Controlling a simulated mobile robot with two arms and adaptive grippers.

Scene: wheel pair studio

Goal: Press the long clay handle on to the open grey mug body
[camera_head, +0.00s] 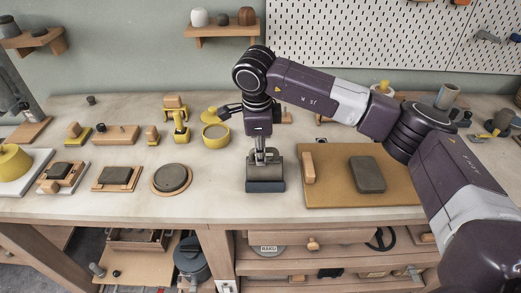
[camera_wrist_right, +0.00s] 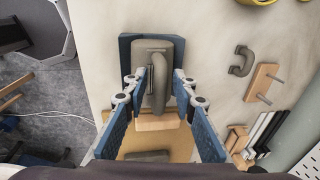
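The grey mug body (camera_wrist_right: 152,46) lies in a dark blue cradle (camera_wrist_right: 125,48) near the table's front edge. In the head view the body (camera_head: 264,169) and cradle (camera_head: 265,186) are under my right gripper (camera_head: 262,152), which points down. Another grey handle (camera_wrist_right: 241,62) lies apart on the table. My left gripper is not in view.
A tan board (camera_head: 335,190) with a wooden block (camera_head: 308,168) and a grey slab (camera_head: 367,174) lies right of the cradle. A round grey disc (camera_head: 171,179) lies left. Bare table separates disc and cradle.

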